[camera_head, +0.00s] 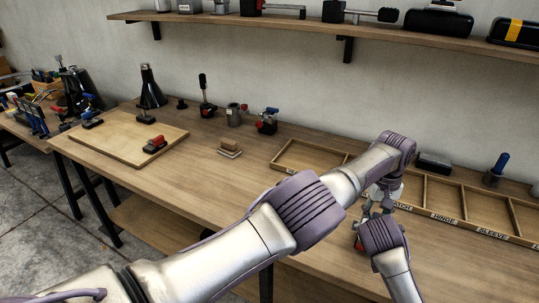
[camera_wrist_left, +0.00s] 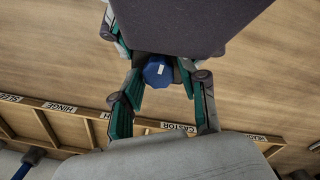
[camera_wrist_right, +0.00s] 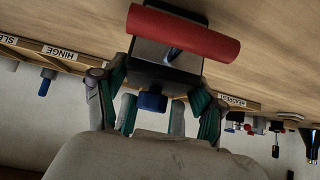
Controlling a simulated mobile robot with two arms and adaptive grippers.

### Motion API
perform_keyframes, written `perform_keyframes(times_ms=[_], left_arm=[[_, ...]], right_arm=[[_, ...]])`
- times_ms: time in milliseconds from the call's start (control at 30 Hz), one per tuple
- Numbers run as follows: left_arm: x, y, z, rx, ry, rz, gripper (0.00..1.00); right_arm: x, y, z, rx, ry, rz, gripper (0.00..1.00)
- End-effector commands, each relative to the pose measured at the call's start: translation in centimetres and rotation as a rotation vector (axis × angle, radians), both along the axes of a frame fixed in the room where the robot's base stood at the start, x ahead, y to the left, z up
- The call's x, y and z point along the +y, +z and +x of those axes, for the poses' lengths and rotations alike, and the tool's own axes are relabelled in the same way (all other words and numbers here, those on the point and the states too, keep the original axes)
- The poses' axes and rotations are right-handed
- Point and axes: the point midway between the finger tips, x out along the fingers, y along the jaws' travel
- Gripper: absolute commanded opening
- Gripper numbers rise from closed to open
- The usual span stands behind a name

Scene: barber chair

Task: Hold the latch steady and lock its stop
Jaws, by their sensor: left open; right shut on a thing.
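The latch (camera_wrist_right: 182,32) shows in the right wrist view as a dark block with a red cylindrical bar and a blue knob (camera_wrist_right: 152,102), which I take for its stop. In the head view only a bit of its red part (camera_head: 358,243) shows beside my wrist. My right gripper (camera_wrist_right: 155,98) is shut on the latch, with its green fingers on either side of the block. My left gripper (camera_wrist_left: 162,118) is open, its fingers spread around the blue knob (camera_wrist_left: 158,70). Whether they touch it I cannot tell. My arms hide most of the latch in the head view.
A divided wooden tray (camera_head: 449,219) with labels including HINGE and SLEEVE lies behind the grippers. A wooden board (camera_head: 110,139) with a red-black part (camera_head: 154,145) is on the left. Several tools stand along the wall. A shelf (camera_head: 300,27) runs above. The bench middle is fairly clear.

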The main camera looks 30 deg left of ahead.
Motion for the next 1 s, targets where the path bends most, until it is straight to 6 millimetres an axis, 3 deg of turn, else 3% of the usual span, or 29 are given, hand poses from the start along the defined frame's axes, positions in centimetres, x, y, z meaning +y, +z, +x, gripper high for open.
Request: perform_keyframes(times_ms=[67, 667, 1000], left_arm=[[0.0, -0.3, -0.1, 0.002, 0.041, 0.005, 0.43], [0.2, 12.2, -0.3, 0.000, 0.037, -0.001, 0.43], [6.4, 10.4, 3.0, -0.092, -0.047, -0.091, 0.43]], right_arm=[[0.0, 0.0, 0.0, -0.001, 0.000, 0.000, 0.01], [0.0, 0.0, 0.0, -0.001, 0.000, 0.000, 0.01], [0.0, 0.1, 0.0, -0.002, 0.001, 0.001, 0.01]])
